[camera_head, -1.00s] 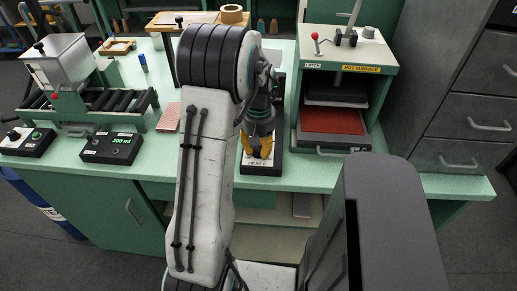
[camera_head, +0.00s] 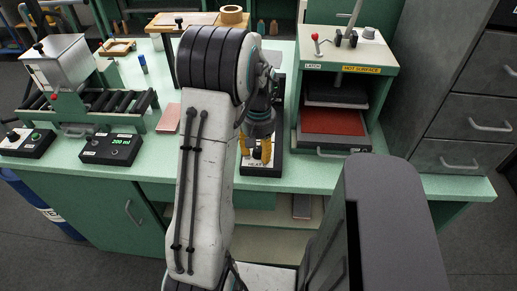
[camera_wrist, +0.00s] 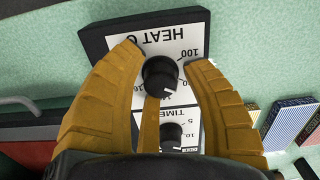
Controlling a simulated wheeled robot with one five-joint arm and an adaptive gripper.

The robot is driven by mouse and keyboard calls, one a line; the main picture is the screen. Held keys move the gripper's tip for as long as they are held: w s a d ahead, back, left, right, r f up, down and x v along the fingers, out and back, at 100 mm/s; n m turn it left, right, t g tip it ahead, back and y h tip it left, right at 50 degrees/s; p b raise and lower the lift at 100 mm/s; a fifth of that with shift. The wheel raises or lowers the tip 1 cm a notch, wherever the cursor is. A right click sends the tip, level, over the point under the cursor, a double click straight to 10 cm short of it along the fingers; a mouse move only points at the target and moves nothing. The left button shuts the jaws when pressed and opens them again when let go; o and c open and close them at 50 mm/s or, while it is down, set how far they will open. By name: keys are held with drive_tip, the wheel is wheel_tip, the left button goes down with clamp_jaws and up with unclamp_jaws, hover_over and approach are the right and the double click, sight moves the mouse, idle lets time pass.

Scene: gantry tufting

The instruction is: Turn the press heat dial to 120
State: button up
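The press heat dial (camera_wrist: 160,77) is a round black knob on a white panel (camera_wrist: 190,35) headed HEAT, upside down in the wrist view. A 100 shows just above the dial, and a partly covered number starting with 16 shows below it. A white pointer mark is on the dial's lower right edge. My gripper (camera_wrist: 165,62) has its yellow fingers open around the dial, one on each side, with a gap on the right; left contact is unclear. In the head view my gripper (camera_head: 257,152) is over the panel (camera_head: 262,168) and hides the dial.
A second black knob (camera_wrist: 171,136), labelled TIME, is close to the heat dial. The press (camera_head: 345,70) with its red plate stands right of the panel. A control box (camera_head: 112,149) reading 200 is on the left. Small boxes (camera_wrist: 290,120) lie at the right in the wrist view.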

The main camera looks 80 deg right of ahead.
sight(259, 149)
drive_tip(key=shift+o, duration=1.3)
drive_tip(key=shift+r, duration=0.1)
wheel_tip(259, 149, up, 12)
idle(0.4)
